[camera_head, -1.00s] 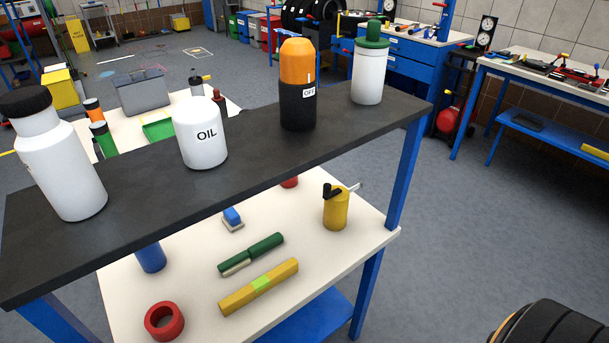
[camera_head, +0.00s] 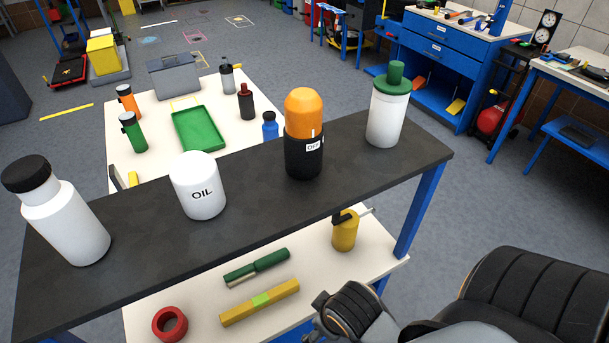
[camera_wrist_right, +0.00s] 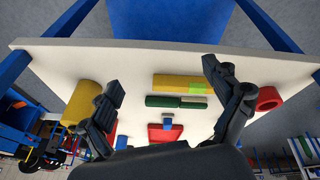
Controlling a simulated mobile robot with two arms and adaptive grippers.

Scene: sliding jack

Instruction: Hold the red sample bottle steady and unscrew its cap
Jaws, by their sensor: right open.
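A small dark bottle with a reddish top (camera_head: 246,101) stands upright on the white table behind the dark shelf in the head view. It looks the closest to a red sample bottle, but it is small and its colour is hard to tell. No gripper touches it. My right gripper (camera_wrist_right: 165,85) is open, with its two fingers spread apart and nothing held between them. In the head view my right arm comes in at the lower right, with part of the gripper (camera_head: 326,312) near the shelf unit's lower board. My left gripper is not in view.
The dark shelf (camera_head: 235,222) carries a white OIL container (camera_head: 197,188), an orange-and-black bottle (camera_head: 303,140) and white bottles. Below lie a red ring (camera_head: 169,323), a yellow bar (camera_head: 260,303) and a yellow can (camera_head: 344,232). A green tray (camera_head: 199,129) lies behind.

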